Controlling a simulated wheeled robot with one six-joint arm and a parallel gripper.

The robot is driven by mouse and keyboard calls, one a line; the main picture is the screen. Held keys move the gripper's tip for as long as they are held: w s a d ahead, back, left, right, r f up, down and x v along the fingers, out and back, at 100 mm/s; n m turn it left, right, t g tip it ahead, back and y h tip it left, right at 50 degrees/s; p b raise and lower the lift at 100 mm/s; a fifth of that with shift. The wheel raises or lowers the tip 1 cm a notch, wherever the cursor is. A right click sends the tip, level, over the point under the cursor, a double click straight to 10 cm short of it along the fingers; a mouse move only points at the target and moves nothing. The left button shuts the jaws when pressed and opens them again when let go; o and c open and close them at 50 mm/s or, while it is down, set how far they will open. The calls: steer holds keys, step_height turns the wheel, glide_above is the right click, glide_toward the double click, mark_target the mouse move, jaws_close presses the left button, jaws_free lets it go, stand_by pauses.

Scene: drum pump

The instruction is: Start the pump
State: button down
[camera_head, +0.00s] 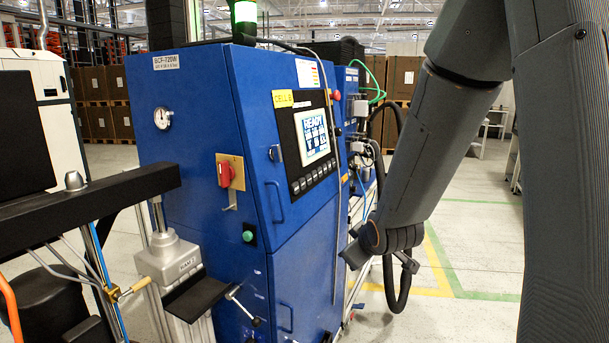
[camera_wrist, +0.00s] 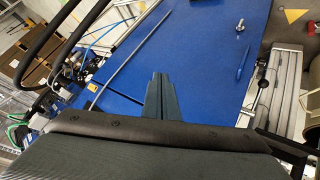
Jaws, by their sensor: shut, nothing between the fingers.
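The blue pump cabinet (camera_head: 190,110) stands in the middle of the head view. Its side carries a red rotary switch (camera_head: 225,173) on a yellowish plate and a green push button (camera_head: 248,236) lower down. Its front has a lit screen (camera_head: 312,136) reading READY, with a row of keys below. In the wrist view my gripper (camera_wrist: 158,80) has its fingers together and empty, in front of a blue cabinet face (camera_wrist: 200,45). In the head view my arm's end hangs right of the cabinet; the fingertips cannot be made out there. Contact cannot be told.
A round gauge (camera_head: 163,118) sits on the cabinet's side. A black beam (camera_head: 90,205) and a grey machine head (camera_head: 170,258) stand at the front left. Hoses (camera_head: 378,90) hang on the right. Floor (camera_head: 470,225) beyond my arm is clear.

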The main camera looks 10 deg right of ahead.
mark_target(302, 184)
steer(key=w+r+n+t+y+p, duration=0.2)
steer(key=w+r+n+t, duration=0.4)
steer(key=r, duration=0.8)
steer(key=shift+w+r+t+p, duration=0.25)
steer(key=shift+w+t+p, duration=0.5)
steer(key=shift+w, duration=0.2)
steer(key=w+a+f+b, duration=0.1)
steer(key=w+a, duration=0.4)
steer(key=a, duration=0.2)
steer(key=shift+f+b, duration=0.35)
steer(key=shift+w, duration=0.1)
stand_by(0.4)
steer(key=shift+w+a+b, duration=0.25)
steer(key=shift+a+b, duration=0.05)
steer(key=shift+a, duration=0.05)
